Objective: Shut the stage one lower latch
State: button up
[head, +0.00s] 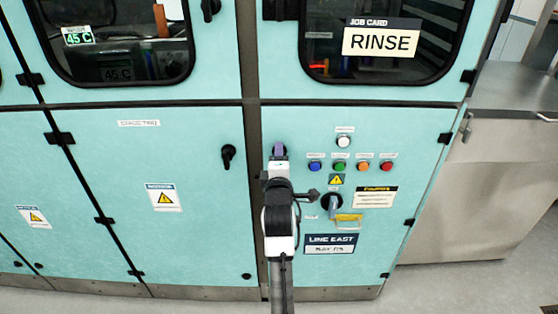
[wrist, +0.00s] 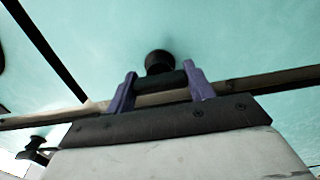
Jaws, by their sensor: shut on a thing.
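My gripper (head: 279,150) is at the left edge of the right lower panel (head: 330,250) in the head view. In the wrist view its two purple fingers (wrist: 160,88) stand on either side of a black latch (wrist: 158,62), shut on its handle. The latch has a round hub on the teal panel, and its handle lies across between the fingers. In the head view my gripper and arm hide this latch.
Another black latch (head: 228,156) is on the left lower door (head: 100,200). Right of my gripper are several coloured buttons (head: 340,166), a rotary switch (head: 332,203) with a yellow bracket, and a LINE EAST sign (head: 329,243). A steel cabinet (head: 485,185) stands at the right.

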jog(key=o, duration=1)
jog(key=shift+s, duration=0.1)
jog(key=shift+s+b, duration=0.55)
jog(key=shift+s, duration=6.3)
